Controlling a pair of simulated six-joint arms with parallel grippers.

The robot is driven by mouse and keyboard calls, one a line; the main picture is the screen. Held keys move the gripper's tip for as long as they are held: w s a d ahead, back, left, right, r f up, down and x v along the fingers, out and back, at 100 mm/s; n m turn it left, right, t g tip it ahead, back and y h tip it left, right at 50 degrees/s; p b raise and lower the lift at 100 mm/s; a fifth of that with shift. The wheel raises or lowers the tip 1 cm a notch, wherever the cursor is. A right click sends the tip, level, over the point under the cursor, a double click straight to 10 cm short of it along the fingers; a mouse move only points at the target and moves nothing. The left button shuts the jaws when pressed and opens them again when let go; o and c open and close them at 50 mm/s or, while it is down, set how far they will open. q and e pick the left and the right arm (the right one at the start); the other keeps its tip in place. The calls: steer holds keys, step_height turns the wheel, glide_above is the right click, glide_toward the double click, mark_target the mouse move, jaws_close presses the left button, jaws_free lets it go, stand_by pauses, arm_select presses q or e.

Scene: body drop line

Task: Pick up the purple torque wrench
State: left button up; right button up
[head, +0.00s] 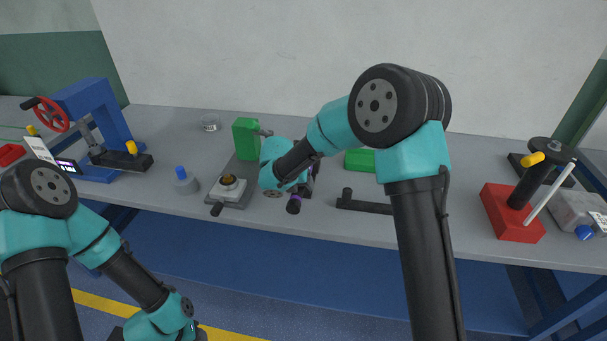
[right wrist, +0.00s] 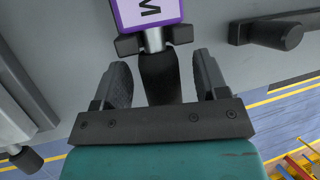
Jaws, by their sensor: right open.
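The purple torque wrench (right wrist: 127,15) shows at the top of the right wrist view, with a pale label, a silver neck and a black end pointing towards my right gripper (right wrist: 162,63). That gripper is open, with one finger on each side of the black end. Small gaps show on both sides, and nothing is gripped. In the head view the wrench (head: 296,198) lies on the bench near its front edge, mostly hidden by my right wrist. My left arm is at the lower left, with its fingers out of the picture.
A grey fixture (head: 229,192) with a green block (head: 246,139) stands left of the wrench. A black bar tool (head: 364,206) lies to the right, and a green block (head: 360,160) sits behind. A blue-capped bottle (head: 186,182) stands further left. A red-based stand (head: 512,213) is far right.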

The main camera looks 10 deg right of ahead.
jaws_close()
stand_by(0.5)
